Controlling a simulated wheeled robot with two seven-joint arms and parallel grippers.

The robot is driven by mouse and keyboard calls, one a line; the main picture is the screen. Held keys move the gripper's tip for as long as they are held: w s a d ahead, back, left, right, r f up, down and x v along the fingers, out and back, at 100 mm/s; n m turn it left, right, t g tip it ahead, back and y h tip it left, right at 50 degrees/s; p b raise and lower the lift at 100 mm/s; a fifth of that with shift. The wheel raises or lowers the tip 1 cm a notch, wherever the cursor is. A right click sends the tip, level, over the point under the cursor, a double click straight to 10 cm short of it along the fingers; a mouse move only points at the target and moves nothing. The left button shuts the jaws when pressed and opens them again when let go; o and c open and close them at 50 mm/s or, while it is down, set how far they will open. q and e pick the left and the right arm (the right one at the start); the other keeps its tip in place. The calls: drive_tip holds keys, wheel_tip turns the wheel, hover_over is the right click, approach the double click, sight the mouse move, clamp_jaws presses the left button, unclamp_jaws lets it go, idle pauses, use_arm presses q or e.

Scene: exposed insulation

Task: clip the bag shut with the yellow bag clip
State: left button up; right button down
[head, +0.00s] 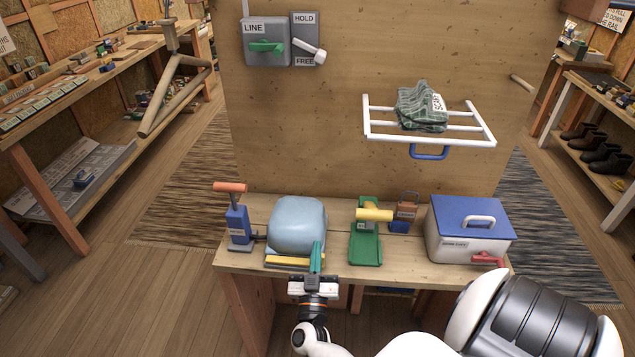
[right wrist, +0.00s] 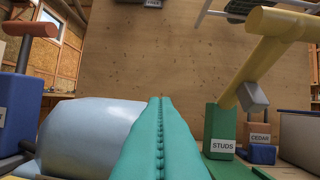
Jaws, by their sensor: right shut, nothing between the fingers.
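A puffy pale blue bag (head: 297,222) stands on the wooden bench; it also fills the lower left of the right wrist view (right wrist: 85,135). The yellow bag clip (head: 288,261) is a long bar along the bag's front lower edge. I cannot tell whether its jaw is closed. My right gripper (head: 317,246) has teal fingers, pressed together with nothing between them. They point up in front of the bag's right side, over the clip's right end. In the right wrist view the shut fingers (right wrist: 160,105) rise just right of the bag. My left gripper is out of view.
A blue pump-like device (head: 238,228) with an orange handle stands left of the bag. A green stand with a yellow handle (head: 374,214) is to the right, then a blue-lidded box (head: 468,222). A white rack (head: 430,130) juts from the panel above.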

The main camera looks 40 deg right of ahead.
drive_tip(key=r+b+v, duration=0.1)
drive_tip(key=v, duration=0.8)
drive_tip(key=s+a+f+n+g+y, duration=0.1)
drive_tip(key=s+a+f+n+y, duration=0.15)
drive_tip(key=a+f+y, duration=0.4)
drive_tip(key=s+a+f+n+y, duration=0.15)
drive_tip(key=f+n+y, duration=0.25)
drive_tip(key=f, duration=0.6)
drive_tip(key=s+a+f+n+g+y, duration=0.1)
drive_tip(key=a+f+n+y, duration=0.3)
drive_tip(key=f, duration=0.4)
drive_tip(key=s+d+f+g, duration=0.1)
drive_tip(key=s+f+g, duration=0.3)
drive_tip(key=s, duration=0.4)
drive_tip(key=s+d+f+g+y, duration=0.1)
drive_tip(key=s+f+g, duration=0.3)
drive_tip(key=s, duration=0.5)
drive_tip(key=s+d+f+g, duration=0.2)
drive_tip(key=s+f+g, duration=0.1)
drive_tip(key=s+f, duration=0.5)
drive_tip(key=shift+s+g, duration=0.4)
drive_tip(key=shift+s, duration=0.25)
